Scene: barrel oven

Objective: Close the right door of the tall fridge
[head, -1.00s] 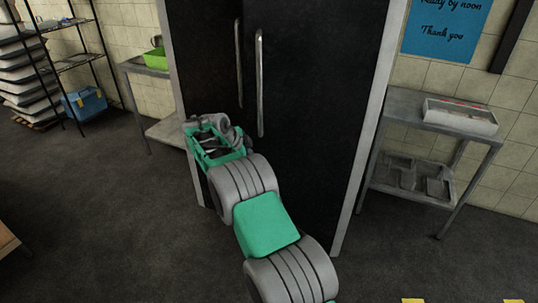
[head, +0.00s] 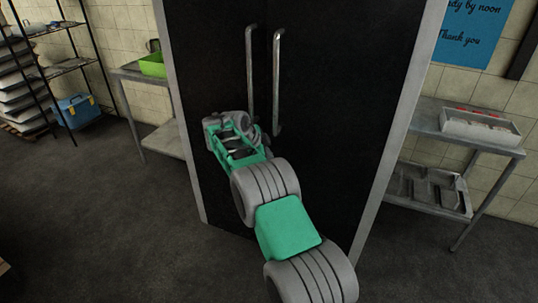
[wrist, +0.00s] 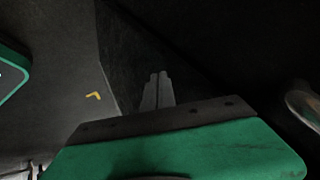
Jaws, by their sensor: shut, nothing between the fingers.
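The tall fridge has two black doors in a grey frame. The right door (head: 345,100) has a long vertical metal handle (head: 277,80); the left door (head: 205,70) has its own handle (head: 251,75) close beside it. The right door looks nearly in line with the left; I cannot tell whether it is flush. My gripper is in front of the doors, low and just left of the handles' lower ends; its fingertips are hidden in the head view. In the wrist view its fingers (wrist: 158,78) are shut and empty against a dark surface; contact is unclear.
A steel table (head: 470,135) with a white tray (head: 480,127) stands right of the fridge. Another table (head: 130,72) with a green bin (head: 153,65) stands left. A blue cooler (head: 78,110) sits by a black rack. The floor (head: 110,220) at front left is clear.

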